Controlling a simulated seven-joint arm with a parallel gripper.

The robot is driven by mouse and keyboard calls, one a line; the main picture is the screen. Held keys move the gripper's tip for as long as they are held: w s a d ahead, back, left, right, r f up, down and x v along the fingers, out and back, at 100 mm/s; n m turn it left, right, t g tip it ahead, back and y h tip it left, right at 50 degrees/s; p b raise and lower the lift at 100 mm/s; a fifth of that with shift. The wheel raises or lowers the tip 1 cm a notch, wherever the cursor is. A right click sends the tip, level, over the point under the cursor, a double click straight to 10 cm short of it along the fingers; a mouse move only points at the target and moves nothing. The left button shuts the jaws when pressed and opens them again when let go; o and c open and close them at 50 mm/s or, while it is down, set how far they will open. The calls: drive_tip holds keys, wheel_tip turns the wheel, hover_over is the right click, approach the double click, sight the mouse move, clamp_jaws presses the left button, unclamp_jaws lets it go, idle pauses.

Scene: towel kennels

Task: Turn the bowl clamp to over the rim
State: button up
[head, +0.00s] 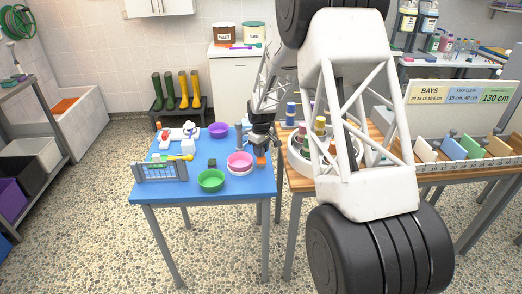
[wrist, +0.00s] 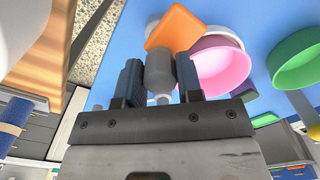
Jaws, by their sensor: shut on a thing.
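The bowl clamp shows an orange plate (wrist: 175,27) and a grey rounded knob (wrist: 158,78). My gripper (wrist: 159,62) is shut on the knob, one dark finger on each side. In the head view my gripper (head: 262,138) is at the right side of the blue table, with the orange plate (head: 261,161) just below it. The pink bowl (head: 239,159) sits on a white base just left of the plate. In the wrist view the plate overlaps the edge of the pink bowl (wrist: 222,75); I cannot tell whether it touches the rim.
A green bowl (head: 211,180) and a purple bowl (head: 218,130) stand on the blue table (head: 240,190). A small grey fence (head: 160,172) is at the left. A wooden table (head: 300,180) with a round white tray adjoins on the right. The table's front middle is clear.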

drive_tip(key=shift+m, duration=0.4)
drive_tip(key=m, duration=0.3)
drive_tip(key=shift+m, duration=0.3)
drive_tip(key=m, duration=0.4)
drive_tip(key=shift+r, duration=0.1)
drive_tip(key=m, duration=0.5)
drive_tip(key=shift+m, duration=2.3)
drive_tip(key=o, duration=0.9)
